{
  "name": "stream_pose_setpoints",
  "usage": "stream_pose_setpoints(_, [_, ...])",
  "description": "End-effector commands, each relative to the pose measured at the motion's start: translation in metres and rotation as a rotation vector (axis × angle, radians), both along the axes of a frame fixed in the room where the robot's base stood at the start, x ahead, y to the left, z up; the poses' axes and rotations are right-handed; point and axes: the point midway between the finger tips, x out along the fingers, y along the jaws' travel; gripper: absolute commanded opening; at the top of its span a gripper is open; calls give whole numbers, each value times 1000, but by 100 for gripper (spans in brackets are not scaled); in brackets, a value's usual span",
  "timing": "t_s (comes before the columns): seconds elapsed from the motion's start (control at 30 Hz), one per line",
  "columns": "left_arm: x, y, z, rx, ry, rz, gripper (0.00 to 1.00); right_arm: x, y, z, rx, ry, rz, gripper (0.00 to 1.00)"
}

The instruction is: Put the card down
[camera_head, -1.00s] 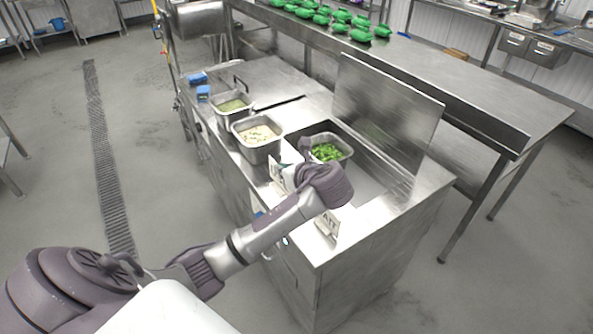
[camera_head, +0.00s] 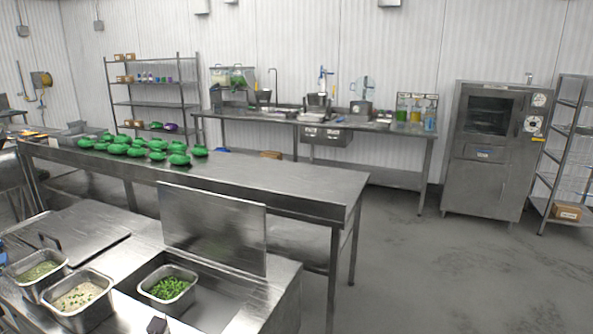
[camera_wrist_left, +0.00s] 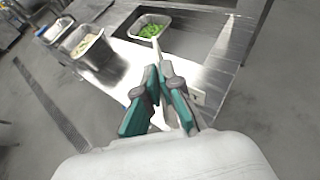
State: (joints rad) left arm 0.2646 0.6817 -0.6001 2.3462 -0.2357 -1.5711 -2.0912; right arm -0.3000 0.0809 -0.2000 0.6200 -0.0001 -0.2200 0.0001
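In the left wrist view my left gripper (camera_wrist_left: 158,72), with teal pads, is closed around a thin, pale card (camera_wrist_left: 157,50) seen nearly edge-on. The fingers hide part of it, and its print cannot be read from here. The gripper is over the steel counter (camera_wrist_left: 120,75), near its front edge. I cannot tell whether the card touches the counter. In the head view only a small dark part of my left arm shows at the bottom edge. My right gripper is in neither view.
A metal pan of chopped greens (camera_head: 168,288) sits in the counter well. A pan of pale rice-like food (camera_head: 80,300) and a pan of green food (camera_head: 38,272) stand to its left. An upright steel panel (camera_head: 212,228) backs the well.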

Motion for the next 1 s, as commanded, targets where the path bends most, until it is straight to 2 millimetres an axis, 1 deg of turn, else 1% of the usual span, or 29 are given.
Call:
stream_pose_setpoints(0.03, [-9,-17,-3,1,5,-91,0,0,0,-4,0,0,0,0])
stream_pose_setpoints(0.1, [-20,-37,-4,-3,13,-194,0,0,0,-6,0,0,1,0])
stream_pose_setpoints(0.2, [-32,-54,-5,-9,21,-283,0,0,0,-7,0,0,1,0])
stream_pose_setpoints(0.27, [-35,-60,-4,-10,23,-313,0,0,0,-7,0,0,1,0])
stream_pose_setpoints(0.37, [-37,-63,-4,-12,25,-332,0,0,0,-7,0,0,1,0])
stream_pose_setpoints(0.63, [-38,-65,-6,-21,27,-328,0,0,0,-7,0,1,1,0])
stream_pose_setpoints(1.0, [-36,-62,-5,-14,26,-322,0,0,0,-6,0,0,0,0])
